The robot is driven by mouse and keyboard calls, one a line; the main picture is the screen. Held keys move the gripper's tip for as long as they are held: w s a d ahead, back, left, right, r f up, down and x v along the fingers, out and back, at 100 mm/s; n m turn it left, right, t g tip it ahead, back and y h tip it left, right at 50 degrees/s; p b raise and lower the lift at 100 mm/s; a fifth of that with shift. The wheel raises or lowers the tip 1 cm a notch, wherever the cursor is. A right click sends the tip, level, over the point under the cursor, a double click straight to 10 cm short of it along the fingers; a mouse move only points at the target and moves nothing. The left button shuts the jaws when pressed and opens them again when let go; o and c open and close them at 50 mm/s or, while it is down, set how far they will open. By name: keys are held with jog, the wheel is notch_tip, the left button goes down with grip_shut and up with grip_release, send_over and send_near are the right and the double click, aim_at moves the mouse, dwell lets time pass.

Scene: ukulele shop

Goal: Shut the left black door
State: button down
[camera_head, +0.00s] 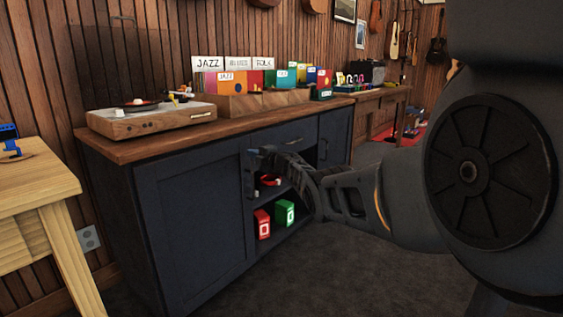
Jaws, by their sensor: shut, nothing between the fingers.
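The left black door (195,225) is the dark panel at the left of the cabinet front. It looks flush or nearly flush with the front; a small gap cannot be told. Its upright bar handle (248,176) is near its right edge. Contact cannot be told. My gripper and arm hide part of the cabinet's middle and right.
The cabinet's wooden top (150,150) bears a turntable (150,119) and a record crate (240,105). Red (262,224) and green (284,212) boxes stand in the open middle shelves. A light wooden table (35,195) is at left. Carpet in front is clear.

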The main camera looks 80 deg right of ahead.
jog(key=p+v, duration=0.7)
jog(key=v, duration=0.3)
jog(key=shift+s+d, duration=0.25)
jog(key=shift+s, duration=0.15)
jog(key=shift+f, duration=0.15)
